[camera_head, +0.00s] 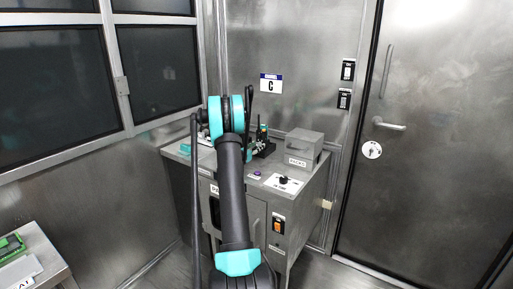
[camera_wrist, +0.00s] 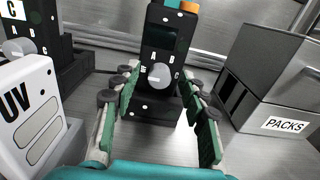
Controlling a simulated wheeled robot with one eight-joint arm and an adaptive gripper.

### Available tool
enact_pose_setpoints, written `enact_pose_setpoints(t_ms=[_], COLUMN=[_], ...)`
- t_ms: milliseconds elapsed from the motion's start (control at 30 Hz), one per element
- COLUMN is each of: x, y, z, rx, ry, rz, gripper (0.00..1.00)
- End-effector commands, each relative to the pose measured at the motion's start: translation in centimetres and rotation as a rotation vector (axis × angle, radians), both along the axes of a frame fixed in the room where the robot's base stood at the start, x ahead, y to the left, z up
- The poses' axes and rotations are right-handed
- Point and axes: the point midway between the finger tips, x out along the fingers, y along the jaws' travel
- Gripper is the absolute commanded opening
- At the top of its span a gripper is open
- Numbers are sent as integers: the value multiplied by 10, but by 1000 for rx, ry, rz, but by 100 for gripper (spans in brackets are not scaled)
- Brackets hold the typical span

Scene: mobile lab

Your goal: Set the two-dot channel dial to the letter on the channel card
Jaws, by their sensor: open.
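The channel card (camera_head: 271,84) on the back wall shows the letter C. In the wrist view, a black box unit (camera_wrist: 165,35) with a dark screen stands upright ahead. Its round grey dial (camera_wrist: 160,77) has small letters around it, and pale dots show on the casing. My gripper (camera_wrist: 160,86) is open, its green-padded fingers on either side of the unit's lower part; I cannot tell whether they touch it. A second black unit (camera_wrist: 65,40) with a grey dial (camera_wrist: 17,48) stands at the left. In the head view my arm hides much of this.
A grey box labelled PACKS (camera_wrist: 285,85) stands close on the right, also visible in the head view (camera_head: 304,147). A white unit marked UV (camera_wrist: 32,105) is close on the left. A black knob on a white plate (camera_head: 283,182) sits on the cabinet's front right.

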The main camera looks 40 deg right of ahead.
Motion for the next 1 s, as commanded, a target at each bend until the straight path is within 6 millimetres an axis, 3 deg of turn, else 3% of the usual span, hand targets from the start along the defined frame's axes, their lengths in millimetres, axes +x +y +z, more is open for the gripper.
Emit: enact_pose_setpoints(t_ms=[233, 567, 1000], x=[0, 0, 0], y=[0, 0, 0], z=[0, 0, 0], rx=[0, 0, 26], ry=[0, 0, -62], rz=[0, 1, 1], gripper=[42, 1, 0])
